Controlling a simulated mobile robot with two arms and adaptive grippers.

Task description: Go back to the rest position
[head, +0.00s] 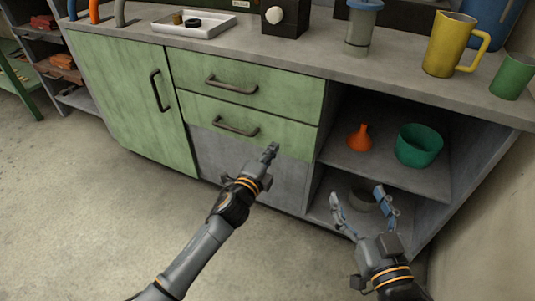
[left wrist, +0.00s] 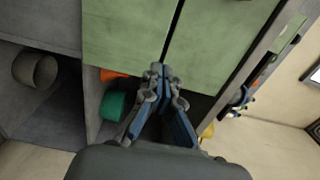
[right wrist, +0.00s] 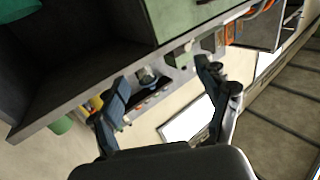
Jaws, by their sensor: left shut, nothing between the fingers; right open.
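My left gripper (head: 271,150) is shut and empty in front of the lower drawer, below its handle; in the left wrist view its fingertips (left wrist: 161,72) meet before the green fronts. I cannot tell whether it touches the front. My right gripper (head: 364,197) is open and empty, in front of the open shelves at the right of the cabinet. In the right wrist view its two fingers (right wrist: 163,95) stand wide apart with nothing between them.
The cabinet has a green door (head: 125,95) and two drawers, all looking shut. The shelves hold an orange funnel (head: 360,138), a green bowl (head: 419,146) and a grey round container (head: 364,196). A yellow mug (head: 448,45) stands on the counter (head: 300,60). The floor (head: 90,220) at left is clear.

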